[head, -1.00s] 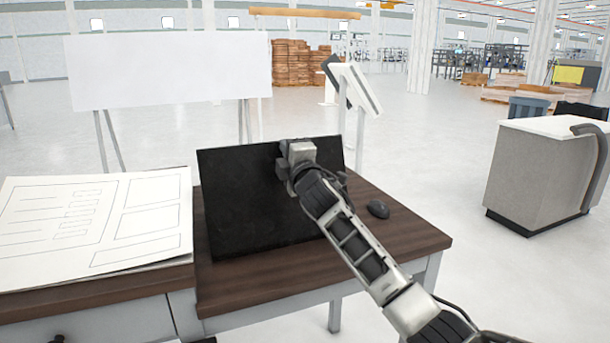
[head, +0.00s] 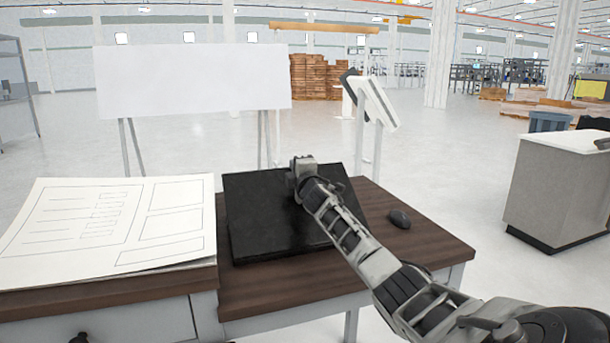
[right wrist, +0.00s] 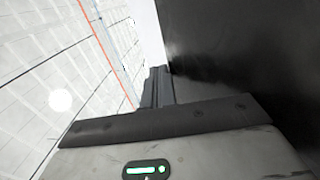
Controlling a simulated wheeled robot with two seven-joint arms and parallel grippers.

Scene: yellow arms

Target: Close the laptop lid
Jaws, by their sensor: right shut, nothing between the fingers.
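The black laptop (head: 265,215) sits on the dark brown desk (head: 285,290). Its lid is tilted low toward me, close to flat. I cannot tell whether the lid touches the base, as the base is hidden under it. My right gripper (head: 302,166) is at the far upper edge of the lid, right of its middle. In the right wrist view its fingers (right wrist: 157,88) are shut and empty, beside the dark lid surface (right wrist: 240,60). I cannot tell whether they touch it. My left gripper is out of view.
A black mouse (head: 399,218) lies on the desk right of the laptop. Large paper sheets (head: 110,225) cover the desk at left. A white board (head: 190,85) stands behind. A grey cabinet (head: 550,195) stands at right, with open floor between.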

